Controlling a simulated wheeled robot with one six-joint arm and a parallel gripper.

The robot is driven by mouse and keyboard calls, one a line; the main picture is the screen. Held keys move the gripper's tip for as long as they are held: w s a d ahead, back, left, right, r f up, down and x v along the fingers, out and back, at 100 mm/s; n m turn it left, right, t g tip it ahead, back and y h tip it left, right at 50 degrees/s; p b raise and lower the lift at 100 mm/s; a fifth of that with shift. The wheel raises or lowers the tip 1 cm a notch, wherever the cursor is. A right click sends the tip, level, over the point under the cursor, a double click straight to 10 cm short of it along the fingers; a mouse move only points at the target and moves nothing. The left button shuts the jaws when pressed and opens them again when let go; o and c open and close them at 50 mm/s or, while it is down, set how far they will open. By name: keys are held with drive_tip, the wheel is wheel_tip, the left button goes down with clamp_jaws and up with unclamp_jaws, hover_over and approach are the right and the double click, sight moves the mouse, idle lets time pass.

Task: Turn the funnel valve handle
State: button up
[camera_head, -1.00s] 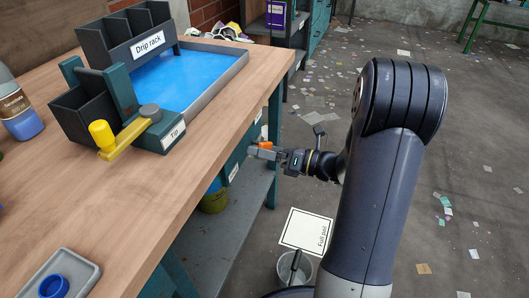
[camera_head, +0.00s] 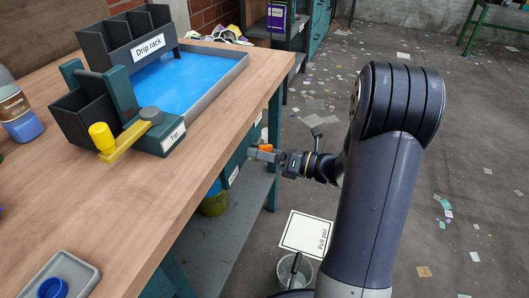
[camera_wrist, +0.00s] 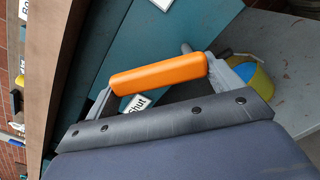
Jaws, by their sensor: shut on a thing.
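The valve handle is an orange bar (camera_wrist: 158,78), lying slanted across the wrist view in front of a teal panel. A small label beside it reads "Shut" (camera_wrist: 137,104). My gripper (camera_wrist: 165,88) is shut on the orange handle, with a grey finger showing at each end of it. In the head view, my gripper (camera_head: 262,153) is beside the bench's right side, below the top, with a bit of the orange handle (camera_head: 267,147) showing. The funnel itself cannot be made out.
The wooden bench top (camera_head: 185,165) holds a drip rack (camera_head: 130,40), a blue-floored tray (camera_head: 245,62) and a yellow lever (camera_head: 125,140) on a block marked "Tip". A grey lower shelf (camera_head: 235,215) holds a yellow pail (camera_head: 214,203). A "Full pail" sign (camera_head: 305,233) stands over a floor bucket.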

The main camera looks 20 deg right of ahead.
drive_tip(key=shift+f+n, duration=0.15)
drive_tip(key=shift+n, duration=0.15)
drive_tip(key=shift+c, duration=0.2)
drive_tip(key=shift+s+f+n+b, duration=0.1)
drive_tip(key=shift+f+n+b, duration=0.4)
drive_tip(key=shift+n, duration=0.65)
drive_tip(key=shift+w+f+n+b, duration=0.1)
drive_tip(key=shift+f+n+b, duration=0.15)
drive_tip(key=shift+n+b, duration=0.65)
drive_tip(key=shift+s+f+n+b, duration=0.1)
drive_tip(key=shift+f+n+b, duration=0.25)
drive_tip(key=shift+n, duration=1)
drive_tip(key=o, duration=1.2)
drive_tip(key=shift+d, duration=0.1)
drive_tip(key=p+v, duration=0.3)
drive_tip(key=v, duration=0.7)
drive_tip(key=shift+s+d, duration=0.2)
